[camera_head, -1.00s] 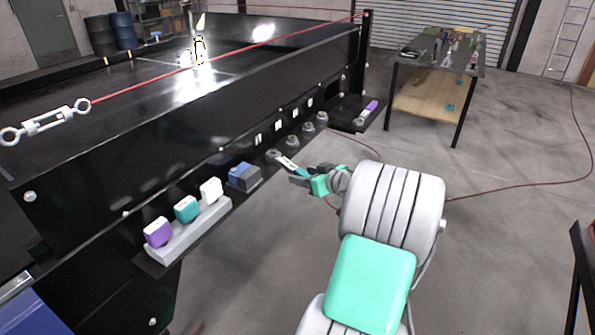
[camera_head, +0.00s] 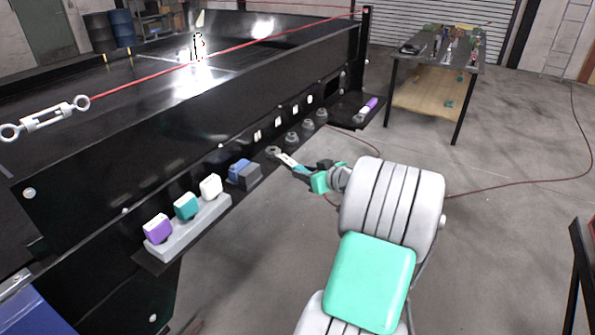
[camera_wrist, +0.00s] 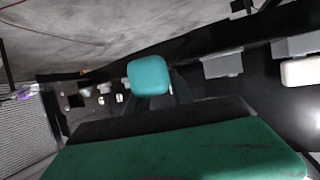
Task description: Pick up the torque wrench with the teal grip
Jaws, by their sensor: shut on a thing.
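The torque wrench with the teal grip (camera_head: 296,167) has a light metal shaft and a grey head, and lies at the ledge along the conveyor's side. My gripper (camera_head: 303,172) is shut on it at the grip, with the head end pointing left toward the conveyor. In the wrist view the end of the teal grip (camera_wrist: 148,75) shows between my dark fingers. Whether the wrench rests on the ledge or is just clear of it I cannot tell. The fingers hide part of the grip.
The black conveyor side (camera_head: 100,180) runs close to the left. A grey rack (camera_head: 190,240) holds purple, teal and white blocks. A blue block (camera_head: 238,168) and round grey knobs (camera_head: 308,125) line the ledge. A purple-gripped tool (camera_head: 368,105) lies farther off. Open floor lies right.

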